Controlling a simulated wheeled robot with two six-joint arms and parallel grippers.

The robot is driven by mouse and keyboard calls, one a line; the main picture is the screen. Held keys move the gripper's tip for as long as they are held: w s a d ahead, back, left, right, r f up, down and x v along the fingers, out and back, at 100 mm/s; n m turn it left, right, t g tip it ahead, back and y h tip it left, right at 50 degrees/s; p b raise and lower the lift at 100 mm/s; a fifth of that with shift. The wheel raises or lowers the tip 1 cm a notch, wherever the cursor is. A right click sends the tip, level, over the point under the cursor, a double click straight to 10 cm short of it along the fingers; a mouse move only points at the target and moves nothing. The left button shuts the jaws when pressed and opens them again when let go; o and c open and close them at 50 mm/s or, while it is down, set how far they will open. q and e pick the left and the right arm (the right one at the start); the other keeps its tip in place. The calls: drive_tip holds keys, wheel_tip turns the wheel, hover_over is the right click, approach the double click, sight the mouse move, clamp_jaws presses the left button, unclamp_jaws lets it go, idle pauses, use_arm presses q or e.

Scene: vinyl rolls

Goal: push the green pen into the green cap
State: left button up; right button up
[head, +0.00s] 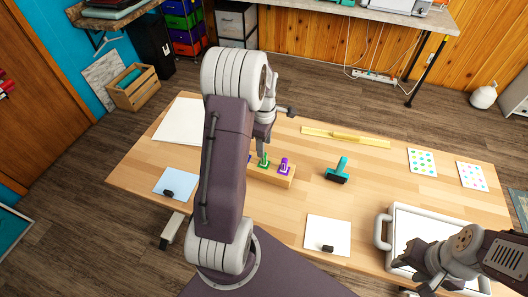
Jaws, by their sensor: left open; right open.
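A small green piece (264,159) stands upright in a wooden block (268,177) near the middle of the table. At this size I cannot tell pen from cap. My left gripper (274,132) is open just above and behind it, with one dark finger close to the green piece. I cannot tell whether they touch. My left arm hides the left end of the block. My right gripper (413,268) is open and empty over the white tray at the lower right.
A purple piece (284,166) stands right beside the green one; another bluish piece (249,158) is partly hidden. A teal-handled tool (339,170), a yellow ruler (345,137), white sheets and a white tray (380,232) lie around.

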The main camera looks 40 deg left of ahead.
use_arm(q)
drive_tip(key=shift+r, duration=0.25)
idle(0.5)
